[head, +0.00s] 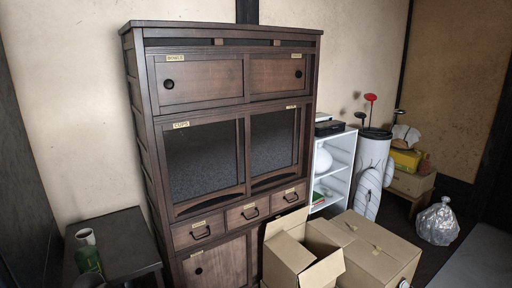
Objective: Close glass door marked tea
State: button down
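A tall dark brown wooden cabinet (140,130) stands against the clay wall at the left of centre. Its middle tier has two dark-paned glass doors side by side. The left glass door (205,160) bears a label reading "CUPS". The right glass door (272,142) has a small label (291,107) at its top that is too small to read. I cannot tell from here whether either glass door stands partly open. No label that I can read says "tea". My gripper is not in view.
A dark side table (125,245) with a cup and green bottle is at left. A white shelf (336,170), golf bag (373,165) and plastic bag (437,222) are to the right.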

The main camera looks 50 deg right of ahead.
aim_at(273, 135)
jog(key=u, duration=1.65)
jog(key=k, duration=2)
jog(key=z, duration=1.05)
jog(key=i, duration=0.95)
jog(key=u, duration=0.1)
